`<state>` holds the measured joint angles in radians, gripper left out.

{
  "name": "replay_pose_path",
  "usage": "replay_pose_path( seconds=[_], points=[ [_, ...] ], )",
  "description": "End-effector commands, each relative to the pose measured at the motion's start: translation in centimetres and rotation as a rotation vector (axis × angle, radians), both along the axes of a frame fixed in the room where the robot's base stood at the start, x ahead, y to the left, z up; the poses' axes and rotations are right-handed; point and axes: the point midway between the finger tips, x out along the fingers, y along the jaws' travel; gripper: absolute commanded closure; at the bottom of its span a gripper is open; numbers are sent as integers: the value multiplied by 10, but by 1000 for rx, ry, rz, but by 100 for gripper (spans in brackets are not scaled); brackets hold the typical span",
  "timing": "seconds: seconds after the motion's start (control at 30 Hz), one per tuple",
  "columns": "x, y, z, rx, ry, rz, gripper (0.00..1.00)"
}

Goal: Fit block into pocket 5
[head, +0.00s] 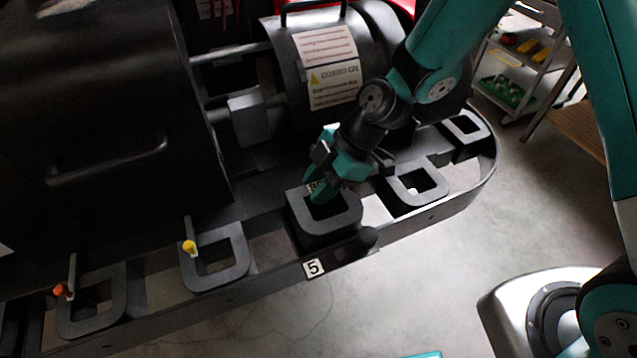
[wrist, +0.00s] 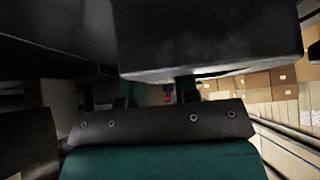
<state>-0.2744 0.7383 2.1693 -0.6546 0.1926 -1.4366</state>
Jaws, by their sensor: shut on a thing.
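A dark grey block (head: 348,222) with a square opening in its top is at the pocket marked 5 on the black rail. My gripper (head: 318,190) reaches down into that opening from above and is shut on the block. In the wrist view, the block's dark face (wrist: 205,35) fills the top centre, close in front of my gripper (wrist: 155,92). The number 5 label (head: 314,268) is on the rail's front just below. The pocket itself is hidden under the block, so I cannot tell how deep the block sits.
Other square pockets lie along the rail: two at right (head: 432,187) (head: 467,141) and two at left, beside a yellow-tipped pin (head: 189,247) and an orange-tipped pin (head: 60,290). A large dark machine housing (head: 100,110) and labelled drum (head: 385,50) stand behind.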

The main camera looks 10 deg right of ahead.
Motion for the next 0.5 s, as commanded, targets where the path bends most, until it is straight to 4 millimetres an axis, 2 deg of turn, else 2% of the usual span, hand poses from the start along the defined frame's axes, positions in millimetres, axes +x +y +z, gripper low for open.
replay_pose_path(
  seconds=[0.5],
  points=[
    [0, 0, -13, 1, 0, -1, 100]
  ],
)
